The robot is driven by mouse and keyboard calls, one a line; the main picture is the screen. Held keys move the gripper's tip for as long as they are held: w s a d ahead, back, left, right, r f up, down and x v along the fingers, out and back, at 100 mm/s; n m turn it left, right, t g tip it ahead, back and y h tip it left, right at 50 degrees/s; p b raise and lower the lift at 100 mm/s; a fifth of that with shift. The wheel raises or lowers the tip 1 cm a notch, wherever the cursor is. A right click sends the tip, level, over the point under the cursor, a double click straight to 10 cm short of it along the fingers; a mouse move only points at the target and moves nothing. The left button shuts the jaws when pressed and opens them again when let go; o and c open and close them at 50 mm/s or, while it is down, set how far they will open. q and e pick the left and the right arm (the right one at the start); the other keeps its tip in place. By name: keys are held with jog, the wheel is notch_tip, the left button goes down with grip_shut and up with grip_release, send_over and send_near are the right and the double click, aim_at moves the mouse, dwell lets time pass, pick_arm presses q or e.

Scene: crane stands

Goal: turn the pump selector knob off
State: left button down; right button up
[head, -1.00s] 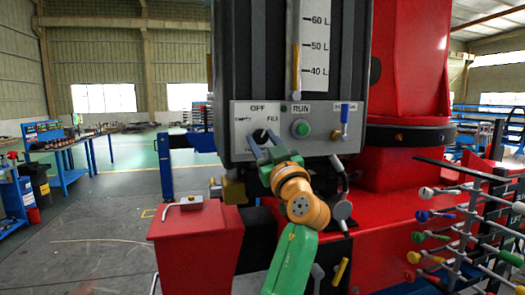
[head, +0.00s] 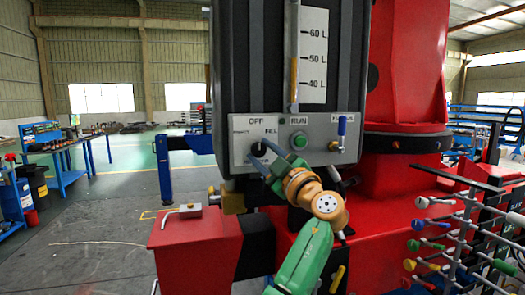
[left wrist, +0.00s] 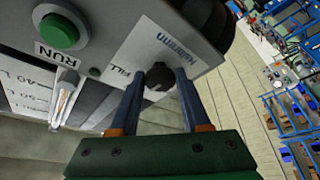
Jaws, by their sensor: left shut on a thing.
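The pump selector knob (head: 258,149) is a small black knob on the light grey panel (head: 239,160), below the OFF label. The EMPTY and FILL labels sit to its left and right. In the left wrist view the knob (left wrist: 158,76) lies between the two blue fingers. My left gripper (head: 264,161) reaches it from the lower right and is shut on it; its fingers also show in the left wrist view (left wrist: 157,84). The fingers partly cover the panel below the knob, and I cannot tell where the knob points. My right gripper is not in view.
A green RUN button (head: 299,140) sits right of the knob, close to my wrist. A blue-handled lever (head: 342,126) is further right. A rack with coloured knobs (head: 450,235) stands at the right. A red base (head: 195,245) lies below.

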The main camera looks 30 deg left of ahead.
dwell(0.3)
pick_arm(q)
jog(key=shift+c, duration=2)
grip_release()
jog(key=shift+w, duration=0.1)
jog(key=shift+d+f+b, duration=0.2)
jog(key=shift+f+b, duration=0.1)
jog(key=shift+b, duration=0.1)
jog(key=b+v, duration=0.4)
jog(key=v, duration=0.2)
jog(key=shift+s+d, duration=0.25)
jog(key=shift+a+r, duration=0.15)
